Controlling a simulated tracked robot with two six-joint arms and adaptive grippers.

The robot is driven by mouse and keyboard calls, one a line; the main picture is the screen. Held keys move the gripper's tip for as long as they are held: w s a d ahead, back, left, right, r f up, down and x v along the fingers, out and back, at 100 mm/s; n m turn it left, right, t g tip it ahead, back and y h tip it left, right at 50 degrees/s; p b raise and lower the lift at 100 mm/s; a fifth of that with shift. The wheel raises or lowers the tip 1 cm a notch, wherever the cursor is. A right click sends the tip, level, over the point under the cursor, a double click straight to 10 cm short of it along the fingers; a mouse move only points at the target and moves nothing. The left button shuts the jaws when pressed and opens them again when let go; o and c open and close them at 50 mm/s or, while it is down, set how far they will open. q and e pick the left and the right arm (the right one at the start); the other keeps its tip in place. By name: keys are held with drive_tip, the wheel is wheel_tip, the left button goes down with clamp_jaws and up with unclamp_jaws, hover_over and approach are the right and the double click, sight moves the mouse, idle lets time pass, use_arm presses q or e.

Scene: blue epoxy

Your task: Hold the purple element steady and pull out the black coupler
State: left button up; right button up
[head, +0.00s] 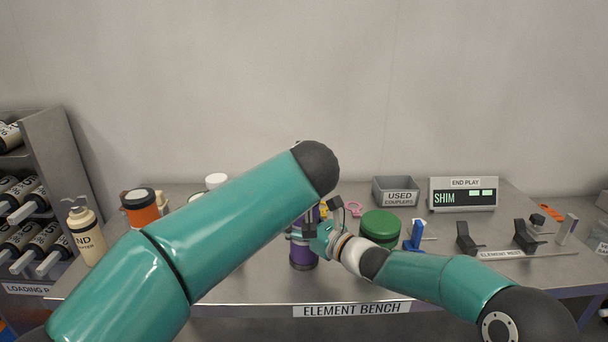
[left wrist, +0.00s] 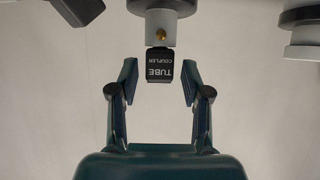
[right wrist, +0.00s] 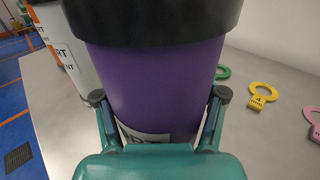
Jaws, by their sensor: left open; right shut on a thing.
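The purple element (head: 303,255) stands upright on the bench, partly covered by my arms in the head view. My right gripper (head: 322,240) is shut on its side; in the right wrist view the fingers flank the purple body (right wrist: 155,85) below its black upper rim. The black coupler (left wrist: 159,66), marked TUBE COUPLER, sits at the end of a light grey stub with a brass dot (left wrist: 161,35) in the left wrist view. My left gripper (left wrist: 160,80) is open, with a finger on each side of the coupler and visible gaps. In the head view my left arm hides this gripper and the coupler.
A grey USED COUPLERS bin (head: 396,191) and an END PLAY display (head: 463,195) stand at the back right. A green round thing (head: 380,227) is right of the element. Yellow (right wrist: 263,92) and pink tags lie nearby. An orange container (head: 140,208) and pump bottle (head: 86,235) stand left.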

use_arm(q)
drive_tip(key=shift+x, duration=0.9)
clamp_jaws()
drive_tip(key=shift+r, duration=0.3)
drive_tip(key=shift+r, duration=0.3)
drive_tip(key=shift+r, duration=2.25)
